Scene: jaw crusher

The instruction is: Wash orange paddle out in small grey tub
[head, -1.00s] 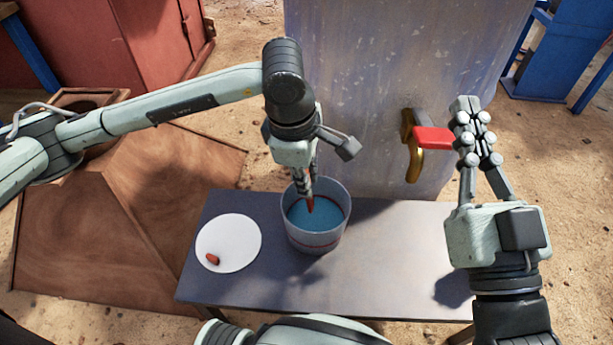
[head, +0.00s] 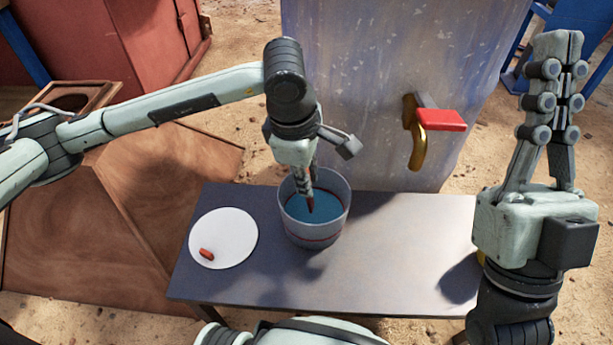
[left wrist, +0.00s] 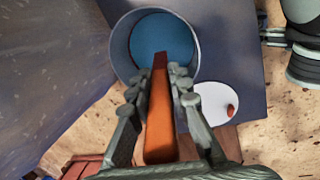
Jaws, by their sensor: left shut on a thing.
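The small grey tub (head: 314,233) stands on the bench and has blue water (head: 318,204) inside; it also shows in the left wrist view (left wrist: 118,45). My left gripper (head: 307,190) points down at the tub and is shut on the orange paddle (left wrist: 160,115). The paddle's narrow end points into the tub, at or in the water; how deep I cannot tell. My right gripper (head: 555,75) points upward at the right, apart from the tap, with its fingers together and nothing visible between them.
A brass tap (head: 416,145) with a red handle (head: 440,119) is on the grey upright panel (head: 350,90) behind the bench. A white disc (head: 228,238) with a small red-orange piece (head: 207,254) lies left of the tub. The bench top (head: 400,240) right of the tub is clear.

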